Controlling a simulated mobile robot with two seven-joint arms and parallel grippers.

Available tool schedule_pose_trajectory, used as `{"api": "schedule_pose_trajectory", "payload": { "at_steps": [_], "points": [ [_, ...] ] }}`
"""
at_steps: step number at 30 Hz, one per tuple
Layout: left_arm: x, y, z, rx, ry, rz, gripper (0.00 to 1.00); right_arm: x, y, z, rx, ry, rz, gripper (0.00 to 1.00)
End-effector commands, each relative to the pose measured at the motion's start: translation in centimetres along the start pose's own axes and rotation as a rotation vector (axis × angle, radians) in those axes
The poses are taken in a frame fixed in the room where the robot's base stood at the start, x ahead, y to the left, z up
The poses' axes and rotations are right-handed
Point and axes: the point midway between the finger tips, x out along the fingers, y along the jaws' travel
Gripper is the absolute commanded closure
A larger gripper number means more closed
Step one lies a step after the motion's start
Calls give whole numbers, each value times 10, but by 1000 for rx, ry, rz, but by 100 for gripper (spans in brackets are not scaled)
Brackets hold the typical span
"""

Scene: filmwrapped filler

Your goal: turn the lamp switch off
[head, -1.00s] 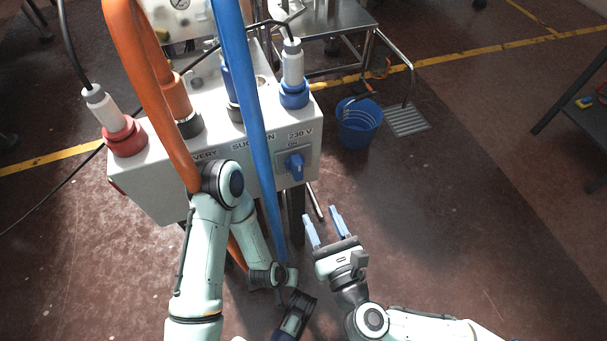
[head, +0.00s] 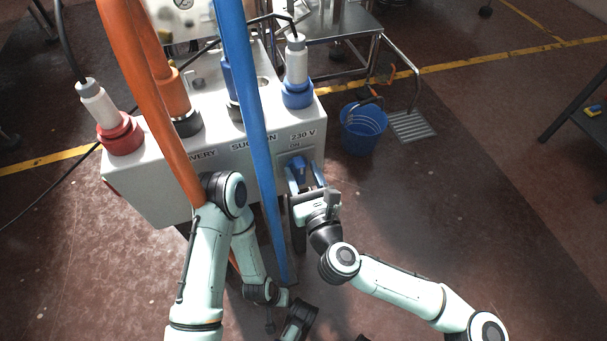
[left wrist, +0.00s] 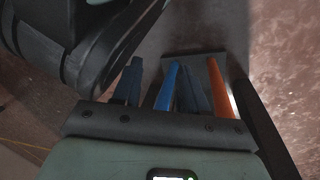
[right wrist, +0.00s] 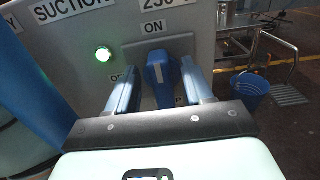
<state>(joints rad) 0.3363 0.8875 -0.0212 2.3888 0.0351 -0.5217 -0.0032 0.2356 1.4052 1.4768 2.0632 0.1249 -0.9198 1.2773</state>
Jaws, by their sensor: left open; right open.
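The lamp switch is a blue rotary knob (head: 298,168) on the front of the white box, below the "ON" label. In the right wrist view the knob (right wrist: 160,72) stands upright with its white mark towards "ON". A green lamp (right wrist: 103,54) left of it is lit. My right gripper (head: 305,177) is open in front of the switch, one finger on each side of the knob; whether they touch it I cannot tell. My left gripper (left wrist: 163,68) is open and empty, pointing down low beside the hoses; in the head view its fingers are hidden.
The white box (head: 150,190) carries plugs and hoses. A blue hose (head: 257,130) and an orange hose (head: 150,110) run down its front, left of the switch. A blue bucket (head: 363,130) stands on the floor behind to the right.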

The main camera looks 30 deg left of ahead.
Motion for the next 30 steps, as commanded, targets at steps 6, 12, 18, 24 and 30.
{"api": "schedule_pose_trajectory", "payload": {
  "at_steps": [6,12,18,24,30],
  "points": [
    [0,0,0,0,0,0,57,0,0,0,0,0,0,65],
    [0,0,0,0,0,0,57,0,0,0,0,0,0,100],
    [-2,2,-2,2,8,4,57,0,0,0,-18,0,0,100],
    [-12,12,-13,12,45,21,57,-1,2,1,-98,1,0,100],
    [-30,27,-31,28,110,49,57,-1,5,2,-248,2,1,100]
  ]
}}
